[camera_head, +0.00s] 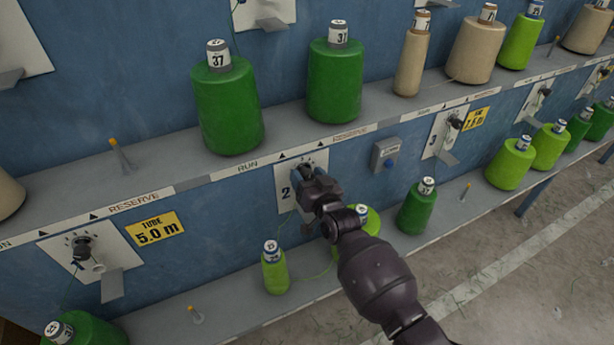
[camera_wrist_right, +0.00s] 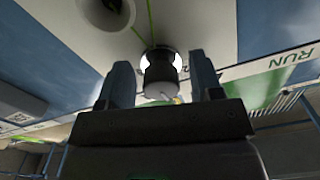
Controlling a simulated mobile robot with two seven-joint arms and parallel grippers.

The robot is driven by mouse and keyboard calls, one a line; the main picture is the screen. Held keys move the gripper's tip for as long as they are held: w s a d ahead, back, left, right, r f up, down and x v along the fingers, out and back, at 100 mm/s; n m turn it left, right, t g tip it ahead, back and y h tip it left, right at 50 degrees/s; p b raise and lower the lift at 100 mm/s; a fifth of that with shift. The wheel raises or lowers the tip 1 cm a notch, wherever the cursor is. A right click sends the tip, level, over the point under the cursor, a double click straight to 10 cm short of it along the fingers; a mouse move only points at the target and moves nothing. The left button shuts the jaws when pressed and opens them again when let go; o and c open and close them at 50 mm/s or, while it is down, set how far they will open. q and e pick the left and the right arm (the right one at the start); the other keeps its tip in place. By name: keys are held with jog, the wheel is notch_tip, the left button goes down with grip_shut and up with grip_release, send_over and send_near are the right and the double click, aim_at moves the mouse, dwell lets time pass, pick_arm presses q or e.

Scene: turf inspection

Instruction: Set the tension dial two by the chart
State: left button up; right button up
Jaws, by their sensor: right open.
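The number 2 panel (camera_head: 287,205) is a white plate on the blue wall, below the RUN and RESERVE strip. My right gripper (camera_head: 305,173) is at this plate and covers much of it, including its dial, in the head view. In the right wrist view the dark dial (camera_wrist_right: 160,73), with a small pale pointer, sits between the two open fingers. Gaps show on both sides, so the fingers look apart from it. The dial's scale is not readable. My left gripper is in neither view.
Green cones (camera_head: 228,110) stand on the shelf above; light green cones (camera_head: 274,272) stand below, near my right arm. A grey box with a blue button (camera_head: 389,163) is right of the panel. Another dial panel (camera_head: 82,250) is at left, beside a yellow "TUBE 5.0 m" sign (camera_head: 157,228).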

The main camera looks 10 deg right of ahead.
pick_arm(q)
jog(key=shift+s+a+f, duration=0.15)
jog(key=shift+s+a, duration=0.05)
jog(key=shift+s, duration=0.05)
pick_arm(e)
jog(key=shift+w, duration=0.1)
jog(key=shift+c, duration=0.3)
jog(key=c, duration=0.9)
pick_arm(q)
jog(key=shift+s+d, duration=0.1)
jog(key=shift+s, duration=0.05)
pick_arm(e)
jog(key=shift+o, duration=0.2)
jog(key=shift+m, duration=1)
jog(key=shift+a+m, duration=0.1)
jog(key=shift+m, duration=1.1)
jog(key=m, duration=0.2)
jog(key=shift+m, duration=0.8)
